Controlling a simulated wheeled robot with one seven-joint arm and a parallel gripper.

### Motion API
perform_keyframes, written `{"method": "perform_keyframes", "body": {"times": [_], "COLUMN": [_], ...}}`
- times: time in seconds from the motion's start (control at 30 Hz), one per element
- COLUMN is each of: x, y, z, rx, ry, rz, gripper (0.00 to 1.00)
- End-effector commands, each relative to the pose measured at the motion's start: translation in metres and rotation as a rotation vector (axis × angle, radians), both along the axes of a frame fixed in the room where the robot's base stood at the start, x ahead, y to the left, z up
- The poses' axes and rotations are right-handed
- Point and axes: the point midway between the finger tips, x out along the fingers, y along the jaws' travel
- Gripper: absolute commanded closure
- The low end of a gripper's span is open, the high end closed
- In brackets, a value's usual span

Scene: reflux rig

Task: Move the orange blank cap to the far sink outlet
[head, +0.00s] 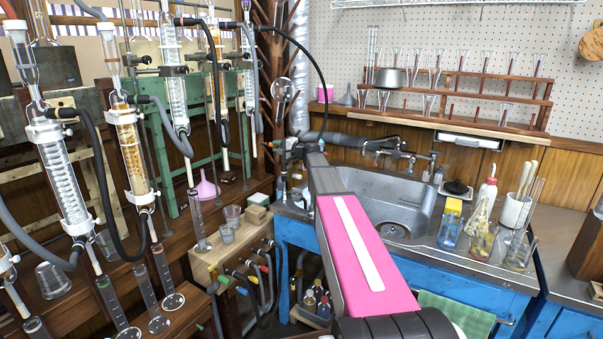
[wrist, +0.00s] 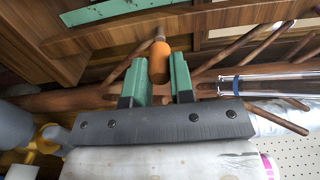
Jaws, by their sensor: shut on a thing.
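The orange blank cap (wrist: 159,65) is between the green fingers of my gripper (wrist: 158,60) in the wrist view. The gripper is shut on it, and a small grey tip shows at the cap's far end. In the head view my arm reaches toward the back left of the sink (head: 422,205); the fingers and cap cannot be made out there. A tap fitting with several outlets (head: 385,153) stands behind the sink. I cannot tell which outlet is the far one.
A wooden drying rack with branching pegs (wrist: 215,65) is close around the gripper. Glass condensers (head: 65,180) and hoses crowd the left. Bottles and beakers (head: 482,240) stand right of the sink. A shelf of glassware (head: 455,95) hangs behind.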

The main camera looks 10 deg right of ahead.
Motion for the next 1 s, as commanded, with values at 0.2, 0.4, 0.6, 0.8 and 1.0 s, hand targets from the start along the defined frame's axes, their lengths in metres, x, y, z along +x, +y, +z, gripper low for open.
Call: {"method": "perform_keyframes", "body": {"times": [0.2, 0.4, 0.6, 0.8, 1.0], "x": [-0.006, -0.011, -0.016, -0.018, -0.018], "y": [-0.006, -0.01, -0.015, -0.018, -0.018], "z": [0.0, 0.0, 0.0, 0.0, 0.0], "rx": [0.0, 0.0, 0.0, 0.0, 0.0], "ry": [0.0, 0.0, 0.0, 0.0, 0.0], "rz": [0.0, 0.0, 0.0, 0.0, 0.0], "gripper": [1.0, 1.0, 1.0, 1.0, 1.0]}}
